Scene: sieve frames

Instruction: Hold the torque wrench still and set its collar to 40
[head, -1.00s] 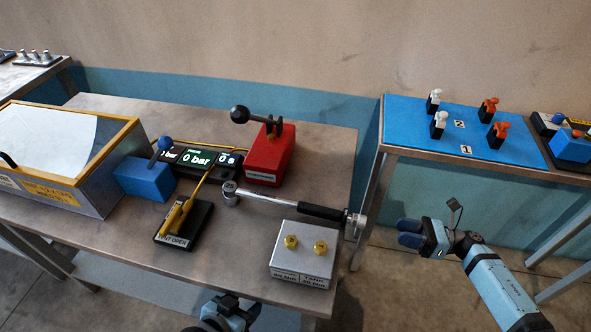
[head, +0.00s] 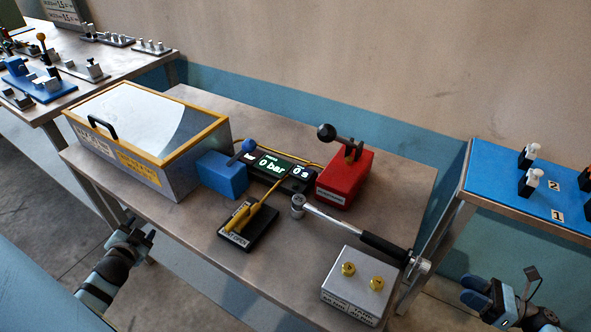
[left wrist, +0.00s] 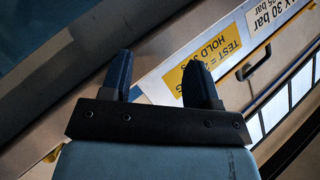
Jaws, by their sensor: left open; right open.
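The torque wrench (head: 335,219) lies on the steel bench in the head view, its ratchet head (head: 298,203) at the left and its black grip (head: 383,247) at the right. A silver collar (head: 419,265) is at the grip end, by the bench's right edge. Its scale is too small to read. My left gripper (head: 142,236) is open and empty at the bench's front left, far from the wrench. In the left wrist view its two fingers (left wrist: 163,78) are apart before the case's labelled front. My right gripper (head: 480,294) is open, right of and below the collar, not touching it.
A glass-lidded case (head: 150,120), blue block (head: 222,175), pressure display (head: 275,165), yellow-handled valve (head: 245,225) and red lever box (head: 345,180) stand on the bench. A silver block (head: 355,285) with brass fittings sits below the wrench. A blue-topped table (head: 500,185) is right.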

